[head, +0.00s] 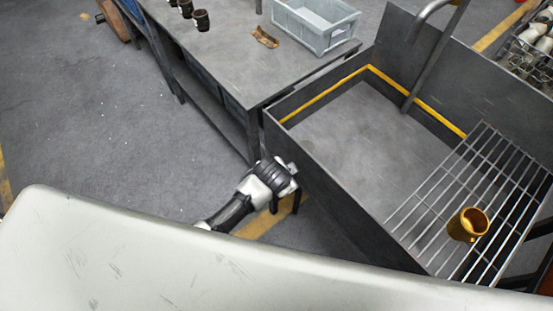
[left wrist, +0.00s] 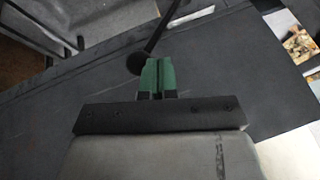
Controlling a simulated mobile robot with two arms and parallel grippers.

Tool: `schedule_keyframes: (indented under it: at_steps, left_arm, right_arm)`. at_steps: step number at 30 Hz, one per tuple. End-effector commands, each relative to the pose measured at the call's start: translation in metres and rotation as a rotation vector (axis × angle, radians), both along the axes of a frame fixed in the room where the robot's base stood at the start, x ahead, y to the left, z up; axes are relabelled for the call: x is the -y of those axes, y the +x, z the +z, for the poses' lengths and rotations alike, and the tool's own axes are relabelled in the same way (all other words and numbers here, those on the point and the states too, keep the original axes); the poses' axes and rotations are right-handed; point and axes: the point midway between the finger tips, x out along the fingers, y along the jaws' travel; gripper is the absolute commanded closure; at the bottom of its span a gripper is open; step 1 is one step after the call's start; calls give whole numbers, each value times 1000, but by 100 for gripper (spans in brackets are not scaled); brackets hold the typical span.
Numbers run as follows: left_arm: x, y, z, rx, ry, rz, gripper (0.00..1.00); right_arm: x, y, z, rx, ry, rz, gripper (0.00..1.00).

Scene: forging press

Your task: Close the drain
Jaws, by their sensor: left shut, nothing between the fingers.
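The dark grey tank (head: 335,205) has a yellow stripe inside its rim, and its basin floor looks bare. My left gripper (head: 291,172) is low beside the tank's outer left wall, near the corner by the table. In the left wrist view its green fingertips (left wrist: 158,76) are shut together with nothing between them. A black rod with a round end (left wrist: 137,63) is just beyond the fingertips, to their left. It looks like a lever, and I cannot tell whether the fingers touch it. The lever does not show in the head view. My right gripper is in neither view.
A wire rack (head: 430,225) over the tank's right part bears a brass-coloured mug (head: 468,224). A curved pipe (head: 432,55) rises at the tank's back. A workbench (head: 215,52) with a grey crate (head: 335,40) stands behind my left gripper. The floor at left is clear.

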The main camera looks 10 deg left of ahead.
Motion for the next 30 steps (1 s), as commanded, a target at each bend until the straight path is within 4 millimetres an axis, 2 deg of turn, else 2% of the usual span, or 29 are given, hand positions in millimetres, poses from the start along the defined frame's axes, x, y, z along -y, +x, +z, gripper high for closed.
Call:
schedule_keyframes:
  at_steps: [3,12,30]
  left_arm:
    - [12,-10,-8,55,75,-1,100]
    - [27,-21,-26,56,77,1,100]
    - [35,-29,-38,48,75,0,100]
  right_arm:
    - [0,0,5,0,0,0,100]
    - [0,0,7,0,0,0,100]
    - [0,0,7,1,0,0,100]
